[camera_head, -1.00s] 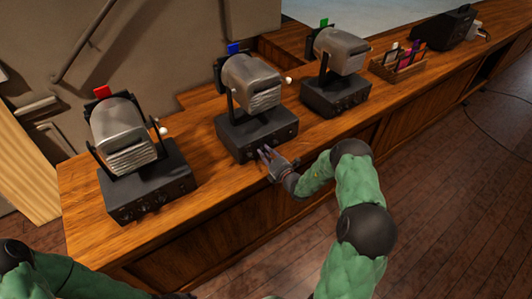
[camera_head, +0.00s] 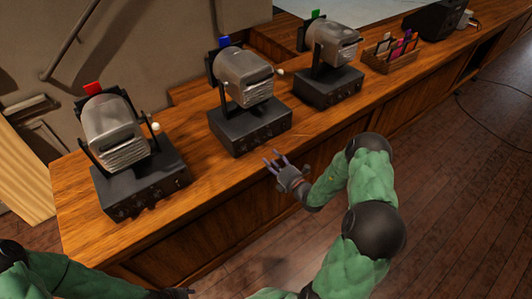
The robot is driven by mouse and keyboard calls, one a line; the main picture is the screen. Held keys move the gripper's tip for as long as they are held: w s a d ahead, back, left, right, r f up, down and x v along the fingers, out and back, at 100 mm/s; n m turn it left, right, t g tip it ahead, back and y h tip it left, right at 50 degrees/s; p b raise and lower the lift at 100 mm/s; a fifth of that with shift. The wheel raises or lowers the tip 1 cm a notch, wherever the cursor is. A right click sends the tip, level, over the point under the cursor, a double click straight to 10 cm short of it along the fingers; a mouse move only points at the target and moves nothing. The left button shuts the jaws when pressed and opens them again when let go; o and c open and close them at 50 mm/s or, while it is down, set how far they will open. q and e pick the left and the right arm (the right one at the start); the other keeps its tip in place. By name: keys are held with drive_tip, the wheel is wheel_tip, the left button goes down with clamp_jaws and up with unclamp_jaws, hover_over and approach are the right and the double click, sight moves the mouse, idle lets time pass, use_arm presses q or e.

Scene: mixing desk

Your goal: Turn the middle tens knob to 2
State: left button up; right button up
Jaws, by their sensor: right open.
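The middle machine (camera_head: 243,84) is a grey metal drum on a black base with a blue tag on top. Its black base (camera_head: 250,130) carries several small dark knobs along the front face; their settings are too small to read. My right gripper (camera_head: 275,159) is open and empty, in front of the base's front face and apart from it, near the desk's front edge. My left gripper (camera_head: 186,293) is at the bottom of the view, low in front of the desk; its fingers are too small and dark to read.
A red-tagged machine (camera_head: 119,135) stands to the left and a green-tagged one (camera_head: 335,45) to the right on the wooden desk (camera_head: 213,184). A wooden tray (camera_head: 391,65) with coloured items and a black box (camera_head: 436,22) sit farther right. Bare desk separates the machines.

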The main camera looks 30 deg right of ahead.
drive_tip(key=shift+s, duration=1.25)
drive_tip(key=s+a+f+n+g+y, duration=0.3)
drive_tip(key=s+a+n+g, duration=0.15)
drive_tip(key=a, duration=0.35)
drive_tip(key=s+a+f+n+g+y, duration=0.35)
drive_tip(key=a+n, duration=0.25)
drive_tip(key=a, duration=0.2)
drive_tip(key=s+a+f+n+g+y, duration=0.2)
drive_tip(key=s+a+n+g+y, duration=0.15)
drive_tip(key=a+n, duration=0.4)
drive_tip(key=s+a+f+n+g+h, duration=0.2)
drive_tip(key=s+f+n+g+h, duration=0.15)
drive_tip(key=s+n, duration=0.45)
drive_tip(key=s+a+f+n+g+h, duration=0.15)
drive_tip(key=s+f+n+g, duration=0.35)
drive_tip(key=n, duration=0.5)
drive_tip(key=n+t, duration=0.1)
drive_tip(key=n, duration=0.2)
drive_tip(key=w+a+n+t+h, duration=0.1)
drive_tip(key=n, duration=0.3)
drive_tip(key=w+a+n+t+h, duration=0.1)
drive_tip(key=n, duration=0.3)
drive_tip(key=shift+w+r, duration=0.1)
drive_tip(key=shift+r, duration=0.2)
